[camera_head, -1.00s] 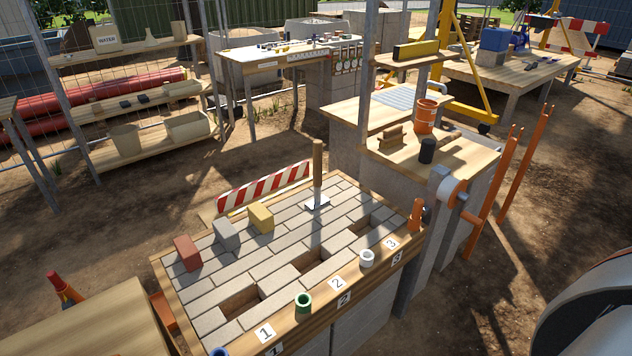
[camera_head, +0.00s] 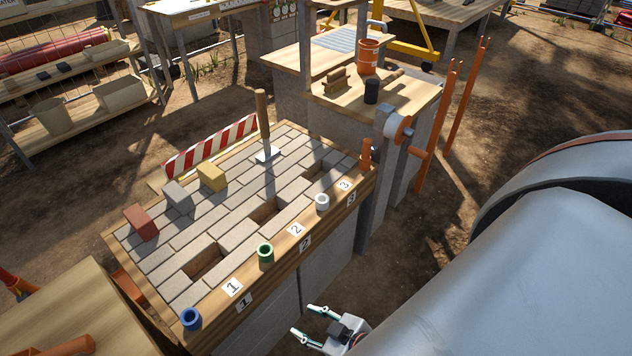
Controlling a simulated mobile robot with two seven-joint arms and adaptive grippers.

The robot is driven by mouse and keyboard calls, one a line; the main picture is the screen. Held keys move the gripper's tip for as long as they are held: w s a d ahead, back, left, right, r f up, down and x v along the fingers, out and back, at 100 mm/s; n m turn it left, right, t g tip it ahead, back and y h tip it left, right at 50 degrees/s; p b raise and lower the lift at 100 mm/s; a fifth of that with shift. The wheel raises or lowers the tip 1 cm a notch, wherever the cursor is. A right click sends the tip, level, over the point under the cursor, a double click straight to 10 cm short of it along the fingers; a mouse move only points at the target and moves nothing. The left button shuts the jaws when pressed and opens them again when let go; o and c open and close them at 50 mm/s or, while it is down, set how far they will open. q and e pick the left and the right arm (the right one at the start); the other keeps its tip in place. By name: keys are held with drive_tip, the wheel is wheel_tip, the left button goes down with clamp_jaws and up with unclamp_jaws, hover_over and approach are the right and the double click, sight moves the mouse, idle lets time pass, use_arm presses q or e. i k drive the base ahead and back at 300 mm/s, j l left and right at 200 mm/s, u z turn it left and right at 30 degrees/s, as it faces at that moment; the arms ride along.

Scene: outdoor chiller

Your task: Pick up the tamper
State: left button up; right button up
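The tamper stands upright on the grey paver bed, with a wooden handle (camera_head: 263,118) and a flat metal plate (camera_head: 268,155) resting on the pavers near the back edge. My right gripper (camera_head: 304,320) is at the bottom of the view, in front of the paver table (camera_head: 213,300) and well away from the tamper. Its two fingers are spread with nothing between them. My large pale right arm (camera_head: 560,270) fills the lower right. My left gripper is out of view.
Red (camera_head: 141,222), grey (camera_head: 177,196) and yellow (camera_head: 211,176) blocks stand on the bed's left side. Blue (camera_head: 191,318), green (camera_head: 265,253) and white (camera_head: 322,202) rings line the numbered front edge. A striped barrier (camera_head: 210,146) stands behind. An orange-handled post (camera_head: 396,130) rises at right.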

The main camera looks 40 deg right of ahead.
sight(270, 153)
drive_tip(key=l+u, duration=0.45)
drive_tip(key=l, duration=0.8)
